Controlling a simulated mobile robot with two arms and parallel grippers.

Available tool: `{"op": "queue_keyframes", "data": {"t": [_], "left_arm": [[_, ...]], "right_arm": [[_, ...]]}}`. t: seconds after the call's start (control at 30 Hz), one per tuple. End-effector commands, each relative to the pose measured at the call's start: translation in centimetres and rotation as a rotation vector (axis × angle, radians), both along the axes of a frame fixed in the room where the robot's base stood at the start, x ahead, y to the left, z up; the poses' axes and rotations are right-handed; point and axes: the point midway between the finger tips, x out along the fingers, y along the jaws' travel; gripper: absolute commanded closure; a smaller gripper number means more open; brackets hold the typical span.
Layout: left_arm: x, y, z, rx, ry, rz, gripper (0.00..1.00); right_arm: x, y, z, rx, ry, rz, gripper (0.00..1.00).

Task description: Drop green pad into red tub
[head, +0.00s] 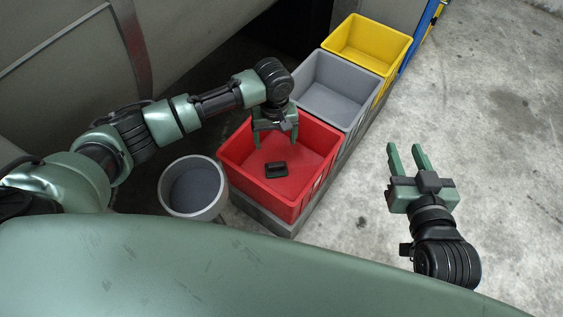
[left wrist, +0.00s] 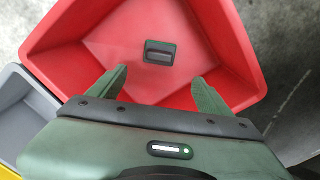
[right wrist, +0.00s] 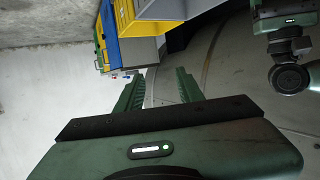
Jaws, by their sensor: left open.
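The red tub (head: 233,151) stands on a low base in the middle of the head view. A small dark pad with a green edge (head: 276,170) lies on the tub's floor; I take it for the green pad. In the left wrist view the pad (left wrist: 160,51) lies flat, ahead of the fingertips, inside the red tub (left wrist: 225,40). My left gripper (head: 273,142) is open and empty over the tub, pointing down, apart from the pad. My right gripper (head: 407,158) is open and empty over the bare floor to the right; its fingers (right wrist: 160,88) show spread in the right wrist view.
A grey tub (head: 322,100) and a yellow tub (head: 362,58) stand in a row behind the red tub. A round grey bucket (head: 192,188) stands left of the red tub. The concrete floor (head: 500,140) on the right is clear.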

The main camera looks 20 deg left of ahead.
Motion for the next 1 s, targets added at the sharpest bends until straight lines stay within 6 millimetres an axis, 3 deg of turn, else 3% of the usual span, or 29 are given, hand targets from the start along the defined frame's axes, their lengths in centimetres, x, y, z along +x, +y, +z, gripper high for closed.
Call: {"op": "queue_keyframes", "data": {"t": [0.17, 0.5, 0.7, 1.0], "left_arm": [[0.0, 0.0, 2.0, 0.0, -0.001, 0.001, 0.21], [0.1, 0.0, 5.8, 0.0, -0.001, 0.0, 0.21], [0.1, 0.0, 7.1, 0.0, -0.001, 0.0, 0.21], [0.1, 0.0, 7.4, 0.0, -0.001, 0.0, 0.21]], "right_arm": [[-1.7, -0.9, -2.6, -0.039, 0.161, -0.011, 0.63], [-7.3, -3.1, -8.0, -0.121, 0.529, -0.037, 0.63], [-9.8, -4.0, -9.4, -0.149, 0.656, -0.047, 0.63], [-10.7, -4.2, -9.9, -0.158, 0.699, -0.05, 0.63]]}}
